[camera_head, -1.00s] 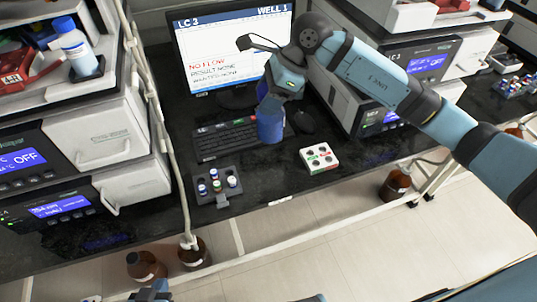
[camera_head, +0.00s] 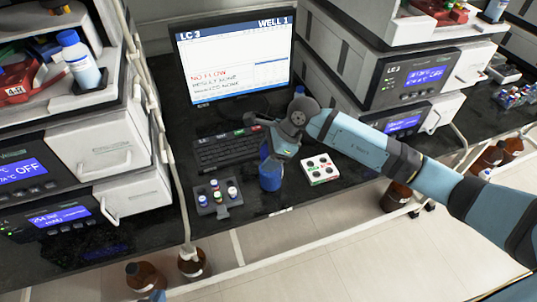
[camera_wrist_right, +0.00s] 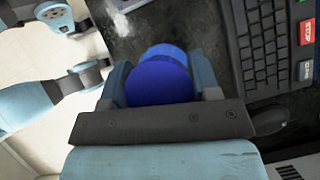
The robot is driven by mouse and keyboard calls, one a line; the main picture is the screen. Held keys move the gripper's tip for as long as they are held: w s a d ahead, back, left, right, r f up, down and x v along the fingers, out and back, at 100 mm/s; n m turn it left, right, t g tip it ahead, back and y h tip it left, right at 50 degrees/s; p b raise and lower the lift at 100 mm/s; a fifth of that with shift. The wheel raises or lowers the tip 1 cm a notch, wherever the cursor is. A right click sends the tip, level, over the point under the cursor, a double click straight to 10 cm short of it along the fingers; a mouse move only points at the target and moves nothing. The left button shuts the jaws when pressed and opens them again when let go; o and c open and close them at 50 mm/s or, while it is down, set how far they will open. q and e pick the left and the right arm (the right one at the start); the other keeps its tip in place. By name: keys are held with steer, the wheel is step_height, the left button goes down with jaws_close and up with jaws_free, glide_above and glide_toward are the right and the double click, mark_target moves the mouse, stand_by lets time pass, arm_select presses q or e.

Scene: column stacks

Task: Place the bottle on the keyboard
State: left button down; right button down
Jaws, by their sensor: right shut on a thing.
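The blue bottle (camera_head: 270,174) is upright in my right gripper (camera_head: 270,150), near the front of the bench. In the right wrist view the fingers (camera_wrist_right: 162,88) are shut around its blue top (camera_wrist_right: 160,72). I cannot tell whether its base touches the bench. The dark keyboard (camera_head: 222,152) lies behind and left of the bottle, in front of the monitor. It also shows in the right wrist view (camera_wrist_right: 262,45), apart from the bottle. Only a small blue piece of my left gripper (camera_head: 153,296) shows at the bottom edge; its fingers cannot be made out.
A dark vial rack (camera_head: 216,206) stands left of the bottle, and a white block with round wells (camera_head: 319,168) stands close on its right. The monitor (camera_head: 240,62) is behind the keyboard. Instrument stacks flank both sides. The bench's front edge is close.

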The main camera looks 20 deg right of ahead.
steer(key=c, duration=0.8)
jaws_free()
steer(key=shift+f, duration=0.1)
steer(key=o, duration=0.4)
steer(key=shift+c, duration=0.2)
steer(key=shift+o, duration=0.5)
